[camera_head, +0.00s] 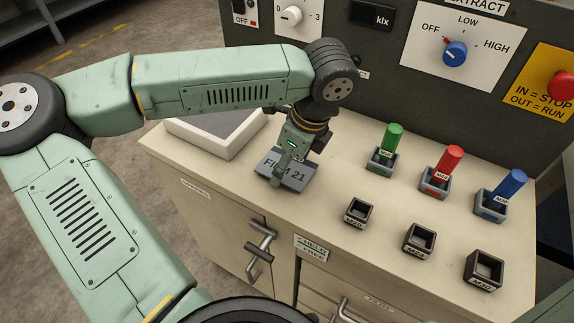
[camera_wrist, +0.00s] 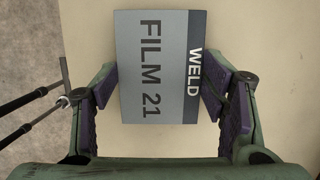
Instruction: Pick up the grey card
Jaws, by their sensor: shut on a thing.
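In the wrist view the card (camera_wrist: 160,60) also shows a dark strip reading "WELD". My gripper (camera_wrist: 160,98) has its two purple-padded fingers at the card's left and right edges, shut on it. The card is over the cream bench top, near its front edge. I cannot tell whether it touches the top or is slightly above it.
A white-rimmed tray (camera_head: 215,138) stands behind the card at left. Green (camera_head: 391,140), red (camera_head: 447,163) and blue (camera_head: 509,187) cylinders stand in square holders at right. Empty square holders (camera_head: 358,212) sit in front of them. A control panel (camera_head: 390,70) rises behind.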

